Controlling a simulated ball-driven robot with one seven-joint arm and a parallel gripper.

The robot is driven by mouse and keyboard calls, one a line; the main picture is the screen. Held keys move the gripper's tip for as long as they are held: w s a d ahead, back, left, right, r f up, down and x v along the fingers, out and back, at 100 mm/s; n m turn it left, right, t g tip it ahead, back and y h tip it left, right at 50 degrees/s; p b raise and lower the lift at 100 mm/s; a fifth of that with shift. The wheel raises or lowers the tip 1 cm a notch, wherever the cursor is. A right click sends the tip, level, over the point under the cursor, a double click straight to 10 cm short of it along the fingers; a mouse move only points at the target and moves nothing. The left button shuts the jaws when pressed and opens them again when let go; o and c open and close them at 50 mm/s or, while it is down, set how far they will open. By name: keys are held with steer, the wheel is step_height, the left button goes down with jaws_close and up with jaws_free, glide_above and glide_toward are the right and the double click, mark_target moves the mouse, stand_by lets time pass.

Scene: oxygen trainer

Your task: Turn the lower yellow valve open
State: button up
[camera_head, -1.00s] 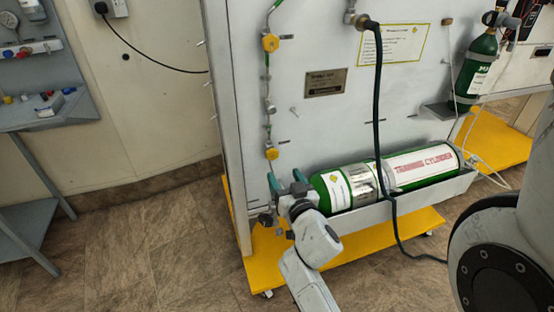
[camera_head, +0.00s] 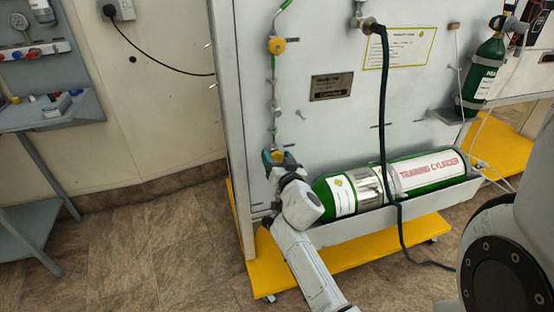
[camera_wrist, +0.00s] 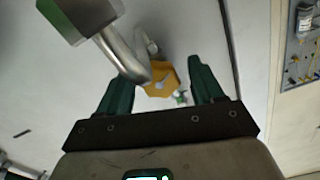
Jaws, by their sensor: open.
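The lower yellow valve (camera_head: 277,155) sits on the thin vertical pipe at the left of the panel. My gripper (camera_head: 279,160) is at it, its green fingers on either side and partly covering it. In the wrist view the yellow valve (camera_wrist: 161,80) shows between the two open fingers of my gripper (camera_wrist: 157,76), nearer the right one. I see a gap on each side; contact cannot be told. The upper yellow valve (camera_head: 277,46) is higher on the same pipe.
The green training cylinder (camera_head: 428,171) lies in a tray right of my gripper. A black hose (camera_head: 382,110) hangs over it. The yellow base (camera_head: 262,272) is below. A grey bench (camera_head: 62,112) stands at the far left. The floor between is clear.

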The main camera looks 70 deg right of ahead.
steer(key=shift+w+d, duration=0.15)
steer(key=c, duration=1.1)
steer(key=shift+o, duration=0.2)
steer(key=n, duration=0.2)
steer(key=shift+w+n, duration=0.1)
steer(key=shift+n, duration=1.2)
steer(key=o, duration=1.1)
steer(key=shift+c, duration=0.2)
